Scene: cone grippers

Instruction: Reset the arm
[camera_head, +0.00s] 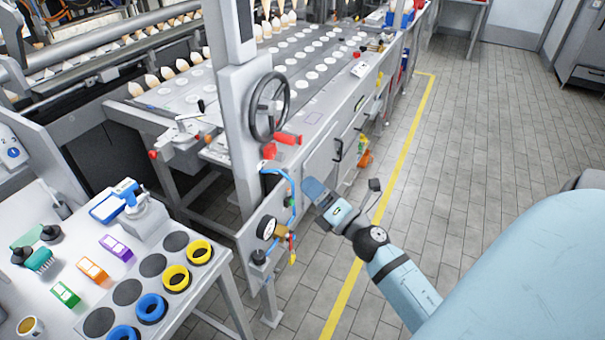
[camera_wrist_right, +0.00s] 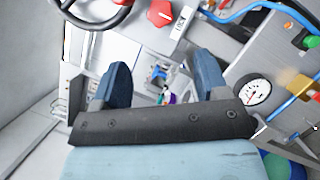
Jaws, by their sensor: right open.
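My right arm comes in from the lower right in the head view. Its gripper (camera_head: 318,196) hangs in front of the machine's side, by the pressure gauge and blue hose. In the right wrist view the two blue fingers of this gripper (camera_wrist_right: 164,82) stand wide apart with nothing between them. Past them the grey machine side, a red knob (camera_wrist_right: 160,12) and a round gauge (camera_wrist_right: 254,92) show. My left gripper is not in view.
A machine with a black handwheel (camera_head: 268,106) and rows of cones (camera_head: 165,73) fills the upper left. A table at lower left holds blue rings (camera_head: 151,308), yellow rings (camera_head: 176,278) and small coloured boxes (camera_head: 92,269). The tiled floor (camera_head: 480,130) right of the yellow line is clear.

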